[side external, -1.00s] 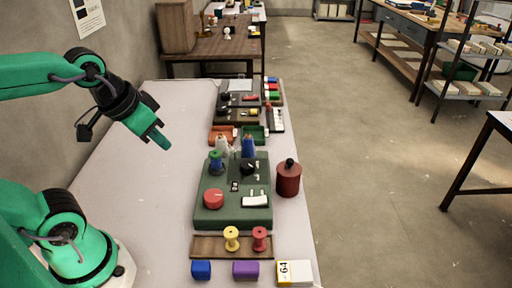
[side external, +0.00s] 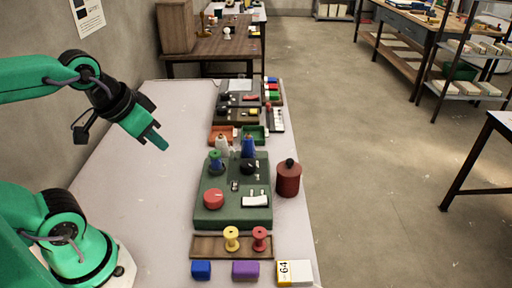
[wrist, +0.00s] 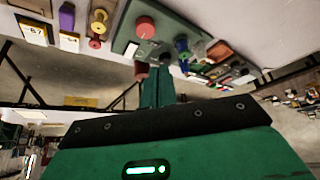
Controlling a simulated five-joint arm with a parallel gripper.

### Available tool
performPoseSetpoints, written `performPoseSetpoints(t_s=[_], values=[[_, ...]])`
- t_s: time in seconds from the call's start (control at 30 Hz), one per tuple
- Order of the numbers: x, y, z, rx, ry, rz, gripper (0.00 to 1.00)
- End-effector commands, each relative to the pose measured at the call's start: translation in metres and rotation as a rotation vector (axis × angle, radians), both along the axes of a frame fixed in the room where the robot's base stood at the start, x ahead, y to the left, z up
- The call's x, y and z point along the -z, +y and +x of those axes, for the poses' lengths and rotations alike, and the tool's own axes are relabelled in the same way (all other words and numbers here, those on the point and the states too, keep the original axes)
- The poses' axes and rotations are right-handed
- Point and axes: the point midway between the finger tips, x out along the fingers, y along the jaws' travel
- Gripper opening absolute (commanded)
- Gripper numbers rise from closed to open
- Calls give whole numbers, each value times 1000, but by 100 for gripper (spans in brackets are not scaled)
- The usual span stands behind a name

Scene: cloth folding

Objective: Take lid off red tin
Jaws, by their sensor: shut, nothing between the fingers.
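The red tin (side external: 288,182) stands upright at the right edge of the table, beside the green board. Its dark red lid with a black knob (side external: 289,163) sits on top. In the wrist view the tin (wrist: 141,71) is partly hidden behind my fingers. My gripper (side external: 160,142) is shut and empty. It hangs in the air above the left part of the table, well to the left of the tin and apart from everything. The wrist view shows its green fingers (wrist: 157,88) close together.
A green board (side external: 210,217) with a red knob (side external: 213,198) and other parts lies left of the tin. A wooden tray (side external: 205,246) holds a yellow spool (side external: 231,238) and a red spool (side external: 259,238). Blue and purple blocks lie in front. The table's left side (side external: 140,205) is clear.

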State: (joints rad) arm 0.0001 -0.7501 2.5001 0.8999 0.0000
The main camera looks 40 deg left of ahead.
Motion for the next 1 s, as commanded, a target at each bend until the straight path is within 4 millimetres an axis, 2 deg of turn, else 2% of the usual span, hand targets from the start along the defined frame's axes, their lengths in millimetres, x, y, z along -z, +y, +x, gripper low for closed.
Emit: performPoseSetpoints(t_s=[0.27,0.73,1.0], values=[[0,0,0,0,0,0,0],[0,0,0,0,0,0,91],[0,0,0,0,0,0,91]])
